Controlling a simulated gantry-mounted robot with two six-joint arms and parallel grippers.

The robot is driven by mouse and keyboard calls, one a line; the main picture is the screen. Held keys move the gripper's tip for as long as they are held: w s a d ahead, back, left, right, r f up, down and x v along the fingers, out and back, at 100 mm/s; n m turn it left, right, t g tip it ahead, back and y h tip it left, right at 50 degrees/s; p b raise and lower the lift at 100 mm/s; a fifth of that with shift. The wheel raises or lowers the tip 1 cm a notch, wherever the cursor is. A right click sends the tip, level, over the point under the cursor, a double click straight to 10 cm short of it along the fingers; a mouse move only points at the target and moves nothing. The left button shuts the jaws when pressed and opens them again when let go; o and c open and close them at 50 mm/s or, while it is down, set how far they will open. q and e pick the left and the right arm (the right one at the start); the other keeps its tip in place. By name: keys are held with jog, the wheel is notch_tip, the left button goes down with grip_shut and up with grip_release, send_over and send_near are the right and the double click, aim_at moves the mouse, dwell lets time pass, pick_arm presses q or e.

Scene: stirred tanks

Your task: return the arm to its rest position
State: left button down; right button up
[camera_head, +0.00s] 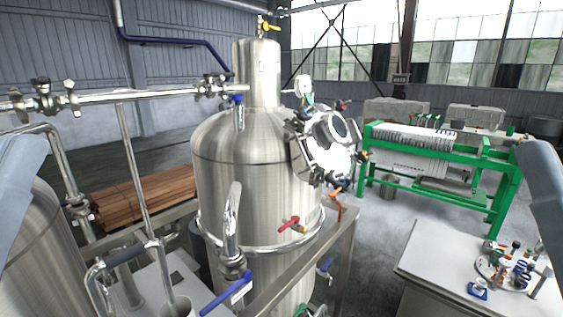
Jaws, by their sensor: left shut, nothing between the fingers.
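A grey-blue link of my left arm (18,185) shows at the left edge of the head view. A similar link of my right arm (545,205) shows at the right edge. Neither link visibly touches anything. The fingers of both grippers are out of the picture, so I cannot see where they are or what is beside them.
A tall steel tank (250,180) with a clamped round hatch (328,148) fills the middle. Pipes with blue-handled valves (228,292) stand in front. A white table (425,265) with small items is lower right. A green-framed filter press (430,165) stands behind on open floor.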

notch_tip(320, 180, up, 24)
jog(key=p, duration=2)
jog(key=shift+r, duration=0.15)
